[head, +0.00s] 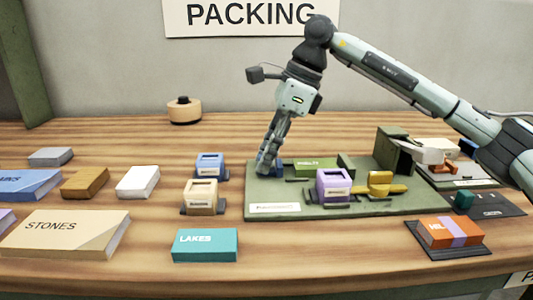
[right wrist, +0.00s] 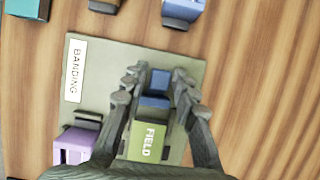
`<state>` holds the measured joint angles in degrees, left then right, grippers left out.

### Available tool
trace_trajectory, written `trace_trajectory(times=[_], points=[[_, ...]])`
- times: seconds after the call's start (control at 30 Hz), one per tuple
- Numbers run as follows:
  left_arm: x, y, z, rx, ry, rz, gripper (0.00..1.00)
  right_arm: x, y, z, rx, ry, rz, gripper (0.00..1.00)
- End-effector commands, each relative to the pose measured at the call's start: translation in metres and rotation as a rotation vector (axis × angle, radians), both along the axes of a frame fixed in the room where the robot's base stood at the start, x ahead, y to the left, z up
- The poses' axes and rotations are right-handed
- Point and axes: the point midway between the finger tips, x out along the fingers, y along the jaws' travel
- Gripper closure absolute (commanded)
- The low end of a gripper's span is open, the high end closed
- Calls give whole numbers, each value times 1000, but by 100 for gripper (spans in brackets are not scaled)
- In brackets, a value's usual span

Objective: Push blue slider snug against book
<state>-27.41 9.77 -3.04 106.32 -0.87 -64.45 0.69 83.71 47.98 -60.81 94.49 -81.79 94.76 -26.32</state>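The blue slider (right wrist: 156,101) sits on the green banding board (right wrist: 110,58), at one end of the green book labelled FIELD (right wrist: 148,141). In the right wrist view the slider looks very close to the book's end; I cannot tell whether they touch. My right gripper (right wrist: 157,88) is open, its fingers spread on either side of the slider. In the head view my right gripper (head: 267,168) reaches down at the board's left end and hides much of the slider (head: 279,169); the book (head: 315,164) lies just right of it. My left gripper is out of view.
A purple block (head: 334,186) and a yellow piece (head: 380,184) stand on the board before the book, and a dark green block (head: 395,149) stands at its right. Blue (head: 207,166) and tan (head: 201,197) holders stand left of the board. Several books lie farther left.

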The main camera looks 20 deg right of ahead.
Motion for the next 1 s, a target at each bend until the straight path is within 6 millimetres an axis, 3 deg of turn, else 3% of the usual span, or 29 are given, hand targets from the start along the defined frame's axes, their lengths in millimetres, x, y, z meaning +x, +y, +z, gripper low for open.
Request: trace_trajectory(times=[0.03, 0.2, 0.53, 0.8, 1.0], points=[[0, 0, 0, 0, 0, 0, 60, 0, 0, 0, 0, 0, 0, 81], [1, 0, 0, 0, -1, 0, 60, 0, 0, 0, 0, 0, 0, 100], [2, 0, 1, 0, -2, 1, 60, 0, -2, 0, 0, -1, -1, 100], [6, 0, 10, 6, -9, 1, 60, -9, -37, 0, 0, -1, -5, 100], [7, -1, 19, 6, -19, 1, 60, -11, -41, 1, -2, 0, -3, 100]])
